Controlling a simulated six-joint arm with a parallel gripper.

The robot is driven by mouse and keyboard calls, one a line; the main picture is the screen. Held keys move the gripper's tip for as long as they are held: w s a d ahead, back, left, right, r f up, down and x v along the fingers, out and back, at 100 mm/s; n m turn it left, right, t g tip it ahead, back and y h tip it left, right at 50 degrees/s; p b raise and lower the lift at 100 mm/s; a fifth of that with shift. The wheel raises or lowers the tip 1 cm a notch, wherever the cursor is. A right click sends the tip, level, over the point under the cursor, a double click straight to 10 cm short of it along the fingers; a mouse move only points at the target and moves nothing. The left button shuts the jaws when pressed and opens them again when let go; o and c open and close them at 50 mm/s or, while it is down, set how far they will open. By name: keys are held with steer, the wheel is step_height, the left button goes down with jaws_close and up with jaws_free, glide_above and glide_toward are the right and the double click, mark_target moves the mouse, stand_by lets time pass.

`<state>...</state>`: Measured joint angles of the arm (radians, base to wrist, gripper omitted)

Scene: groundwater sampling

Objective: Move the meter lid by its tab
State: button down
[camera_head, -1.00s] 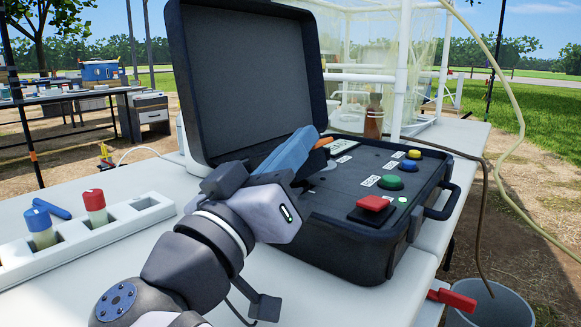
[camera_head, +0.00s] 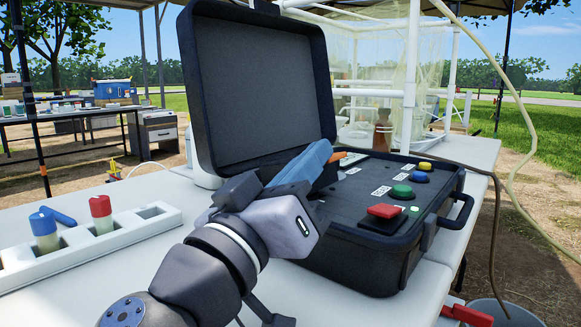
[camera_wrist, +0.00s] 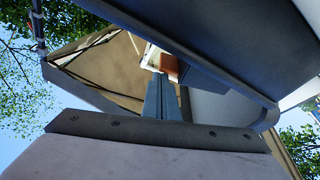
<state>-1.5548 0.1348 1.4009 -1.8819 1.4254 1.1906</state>
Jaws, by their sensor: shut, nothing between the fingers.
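The meter is a black case with its lid (camera_head: 262,90) standing open and leaning back, the inner face toward me. A small dark piece (camera_head: 266,6) sticks up from the lid's top edge at the picture's top; I cannot tell if it is the tab. My gripper (camera_head: 334,157) has blue fingers, shut and empty, above the case base (camera_head: 355,250) in front of the lid's lower right part. The fingers also show in the wrist view (camera_wrist: 162,98). An orange-brown piece (camera_wrist: 169,66) shows by their tips; I cannot tell whether it belongs to them.
The base panel carries a red button (camera_head: 384,211), a green one (camera_head: 402,191), a blue one and a yellow one. A white rack (camera_head: 120,232) with red- and blue-capped vials stands at left. A brown bottle (camera_head: 382,135) stands behind the case. A bucket (camera_head: 505,312) is at lower right.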

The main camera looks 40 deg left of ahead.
steer(key=s+d+p, duration=0.2)
steer(key=s+p, duration=0.2)
steer(key=s, duration=0.9)
steer(key=w+a+r+n+p, duration=0.2)
steer(key=a+r+p, duration=0.2)
steer(key=r+p, duration=1.25)
steer(key=w+a+r+n+p, duration=0.2)
steer(key=a+r+p, duration=0.35)
steer(key=p, duration=1.95)
steer(key=d+f+m+g+h+p, duration=0.1)
steer(key=d+f+m+g+p, duration=0.1)
steer(key=f, duration=0.5)
steer(key=w+d+f+m+g+h+p, duration=0.1)
steer(key=d+f+m+g+h+p, duration=0.1)
steer(key=f, duration=0.5)
steer(key=d+m+g+p, duration=0.1)
steer(key=m+g, duration=0.1)
steer(key=m, duration=0.1)
steer(key=shift+w+d+m, duration=0.15)
steer(key=shift+w+m, duration=0.15)
steer(key=shift+m, duration=0.1)
